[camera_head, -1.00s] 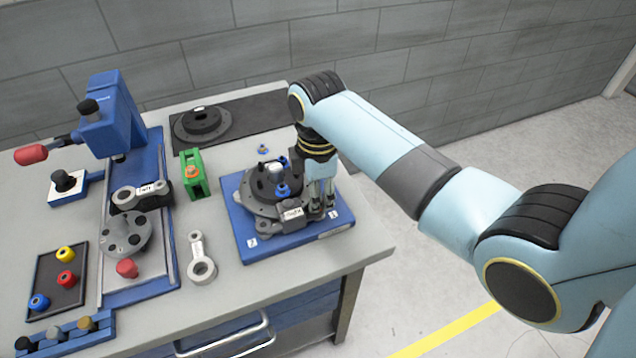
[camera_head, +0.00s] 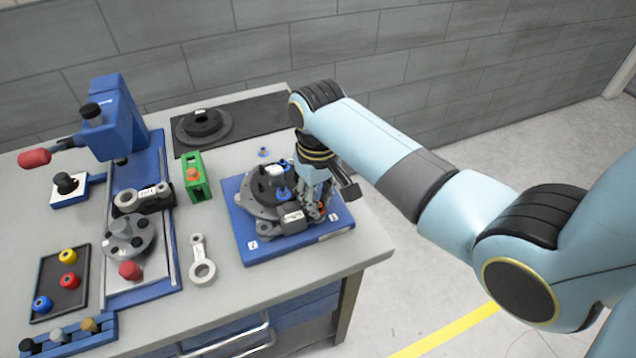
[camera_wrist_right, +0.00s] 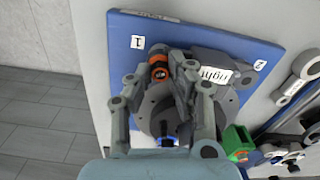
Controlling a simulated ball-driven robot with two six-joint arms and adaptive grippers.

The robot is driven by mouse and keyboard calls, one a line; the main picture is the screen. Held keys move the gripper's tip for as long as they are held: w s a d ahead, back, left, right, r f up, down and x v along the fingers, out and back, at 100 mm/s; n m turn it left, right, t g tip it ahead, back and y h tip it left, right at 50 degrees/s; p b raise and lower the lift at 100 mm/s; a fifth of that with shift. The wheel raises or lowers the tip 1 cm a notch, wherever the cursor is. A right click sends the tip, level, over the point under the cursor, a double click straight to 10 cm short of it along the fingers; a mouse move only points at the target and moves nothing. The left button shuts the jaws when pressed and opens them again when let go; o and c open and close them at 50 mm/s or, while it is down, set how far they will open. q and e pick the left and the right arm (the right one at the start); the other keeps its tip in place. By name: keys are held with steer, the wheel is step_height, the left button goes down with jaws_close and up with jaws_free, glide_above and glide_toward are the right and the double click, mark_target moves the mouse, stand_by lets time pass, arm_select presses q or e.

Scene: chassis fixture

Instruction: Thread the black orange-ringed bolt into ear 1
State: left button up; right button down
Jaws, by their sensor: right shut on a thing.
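The black bolt with an orange ring (camera_wrist_right: 158,68) is between the fingertips of my right gripper (camera_wrist_right: 160,78), over the side of the blue base plate (camera_wrist_right: 180,28) marked 1. A small orange spot of it shows in the head view (camera_head: 333,217). My right gripper (camera_head: 322,207) is shut on the bolt, low at the right front of the dark round chassis (camera_head: 262,205). The fingers hide most of ear 1 and the bolt's lower end; I cannot tell how deep it sits. A grey block labelled "right" (camera_wrist_right: 214,72) is beside it. My left gripper is not in view.
Left of the base plate (camera_head: 262,253) are a green block (camera_head: 195,178) and a grey link (camera_head: 201,262). The table's right front corner is bare.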

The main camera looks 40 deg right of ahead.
steer(key=c, duration=1.1)
jaws_free()
steer(key=shift+s, duration=0.1)
steer(key=shift+c, duration=0.2)
step_height(320, 180, up, 9)
